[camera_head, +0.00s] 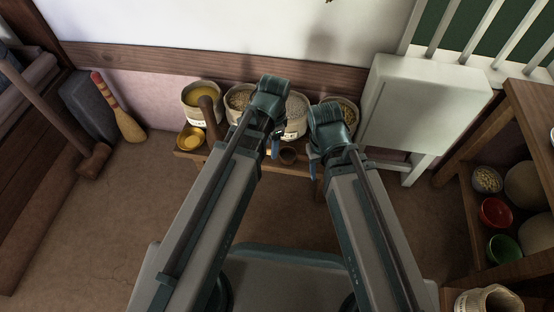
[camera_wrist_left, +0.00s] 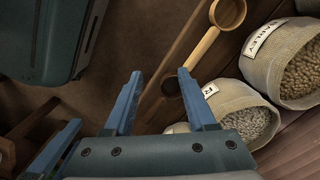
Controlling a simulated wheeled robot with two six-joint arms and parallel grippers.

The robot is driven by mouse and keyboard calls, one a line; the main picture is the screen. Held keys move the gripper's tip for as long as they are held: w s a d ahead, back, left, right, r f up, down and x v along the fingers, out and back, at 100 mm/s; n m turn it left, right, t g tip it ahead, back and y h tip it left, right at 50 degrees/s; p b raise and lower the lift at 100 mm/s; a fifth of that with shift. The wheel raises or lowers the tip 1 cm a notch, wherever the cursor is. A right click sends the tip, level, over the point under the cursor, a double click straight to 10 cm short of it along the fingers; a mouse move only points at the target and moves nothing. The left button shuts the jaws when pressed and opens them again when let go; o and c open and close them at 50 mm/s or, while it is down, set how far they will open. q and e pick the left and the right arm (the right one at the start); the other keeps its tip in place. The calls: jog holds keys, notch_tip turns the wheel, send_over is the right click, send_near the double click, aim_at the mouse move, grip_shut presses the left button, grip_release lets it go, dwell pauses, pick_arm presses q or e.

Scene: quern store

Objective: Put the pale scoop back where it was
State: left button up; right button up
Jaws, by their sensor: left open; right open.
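The pale scoop (camera_wrist_left: 205,44) lies on the bench in the left wrist view, its round bowl toward the top and its handle running down toward my left gripper. My left gripper (camera_wrist_left: 160,78) is open and empty, its right fingertip close to the handle's lower end; I cannot tell if they touch. In the head view my left gripper (camera_head: 276,147) hangs over the bench (camera_head: 303,170) in front of the sacks, and my left arm seems to hide the scoop. My right gripper (camera_head: 313,160) is open just to the right, with nothing seen in it.
A yellow-filled sack (camera_head: 203,92), a barley sack (camera_wrist_left: 256,52) and other grain sacks line the bench's back. A white cabinet (camera_head: 420,100) and a shelf (camera_head: 490,130) stand right.

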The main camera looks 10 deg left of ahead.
pick_arm(q)
jog(key=s+d+n, duration=0.4)
jog(key=s+n, duration=0.3)
jog(key=shift+y, duration=0.3)
jog(key=shift+a+r, duration=0.1)
jog(key=shift+r, duration=0.05)
notch_tip(320, 180, up, 41)
jog(key=p, duration=4.1)
